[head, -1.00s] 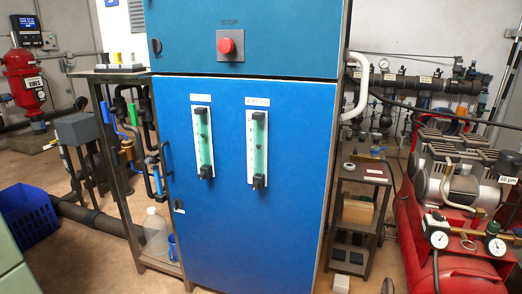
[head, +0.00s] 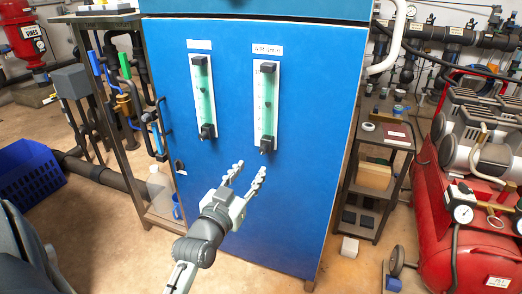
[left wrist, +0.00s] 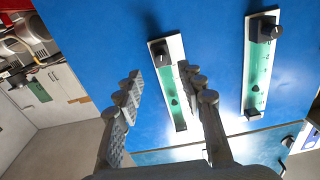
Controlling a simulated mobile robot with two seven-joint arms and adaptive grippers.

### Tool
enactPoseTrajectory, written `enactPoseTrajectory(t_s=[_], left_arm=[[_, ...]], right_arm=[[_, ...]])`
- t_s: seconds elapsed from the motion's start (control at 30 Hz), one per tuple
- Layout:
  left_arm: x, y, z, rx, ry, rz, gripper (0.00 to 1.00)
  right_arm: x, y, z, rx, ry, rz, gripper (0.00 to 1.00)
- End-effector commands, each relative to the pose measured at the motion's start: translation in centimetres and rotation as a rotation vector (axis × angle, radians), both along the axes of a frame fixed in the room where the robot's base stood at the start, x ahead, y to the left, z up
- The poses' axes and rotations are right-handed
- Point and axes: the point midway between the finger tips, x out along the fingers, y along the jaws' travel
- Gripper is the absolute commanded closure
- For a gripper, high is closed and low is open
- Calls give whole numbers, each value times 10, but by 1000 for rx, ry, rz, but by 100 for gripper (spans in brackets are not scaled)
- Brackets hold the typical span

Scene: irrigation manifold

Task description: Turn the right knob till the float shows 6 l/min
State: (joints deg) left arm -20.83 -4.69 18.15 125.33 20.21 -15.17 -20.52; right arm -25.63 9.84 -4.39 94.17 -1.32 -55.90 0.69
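Two green-backed flowmeters hang on the blue cabinet front. The right flowmeter (head: 265,98) has a dark right knob (head: 267,144) at its lower end; the left flowmeter (head: 203,92) has its own knob (head: 208,131). My left gripper (head: 250,170) is open and empty, below the right knob and apart from it. In the left wrist view, turned about upside down, the right knob (left wrist: 160,52) shows above and between the open fingertips (left wrist: 162,76). A small dark float (left wrist: 173,101) shows in its tube; its reading is too small to tell. My right gripper is out of view.
A pipe rack (head: 118,100) stands left of the cabinet, with a blue crate (head: 30,178) on the floor. A small dark shelf (head: 371,180) and a red compressor (head: 470,250) stand at the right. The cabinet front around the flowmeters is clear.

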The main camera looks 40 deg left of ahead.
Motion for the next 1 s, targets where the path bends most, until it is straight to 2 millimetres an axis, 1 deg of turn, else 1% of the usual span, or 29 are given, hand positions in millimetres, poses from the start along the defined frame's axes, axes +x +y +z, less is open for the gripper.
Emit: enactPoseTrajectory(t_s=[0.03,0.1,0.4,0.53,0.7,0.9,1.0], left_arm=[[2,2,4,0,-9,4,61],[8,3,6,0,-14,4,61],[55,14,5,-1,-10,3,61],[68,17,4,1,-8,3,61],[75,19,3,0,-6,3,61],[75,19,3,0,-6,2,61],[75,19,3,0,-6,2,73]], right_arm=[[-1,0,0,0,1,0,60],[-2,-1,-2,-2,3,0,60],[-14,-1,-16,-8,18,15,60],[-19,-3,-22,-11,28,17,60],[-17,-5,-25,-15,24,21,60],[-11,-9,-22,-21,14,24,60],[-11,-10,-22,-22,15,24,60]])
